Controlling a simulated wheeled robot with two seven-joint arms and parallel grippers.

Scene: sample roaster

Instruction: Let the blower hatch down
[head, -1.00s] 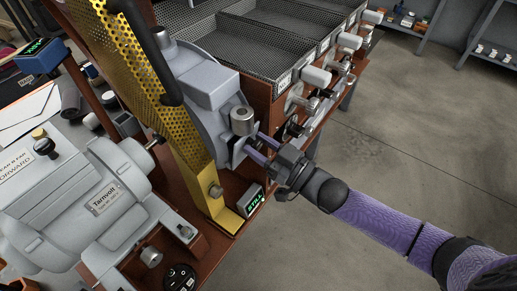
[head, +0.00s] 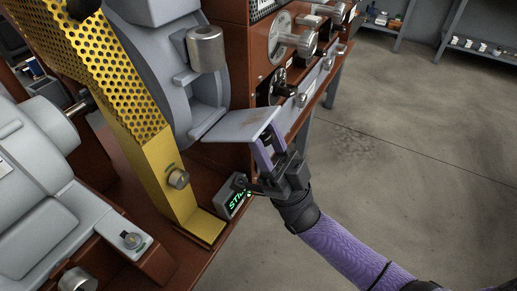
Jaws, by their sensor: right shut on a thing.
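The blower housing (head: 152,55) is a rounded grey casting behind a yellow perforated guard. The fingertips are partly hidden at the plate. My left gripper is not in view.
The yellow guard (head: 143,139) stands left of the hatch. A small display reading "STILL" (head: 236,202) sits just below the gripper. Knobs and handles (head: 298,42) line the red-brown panel behind. The floor on the right is clear.

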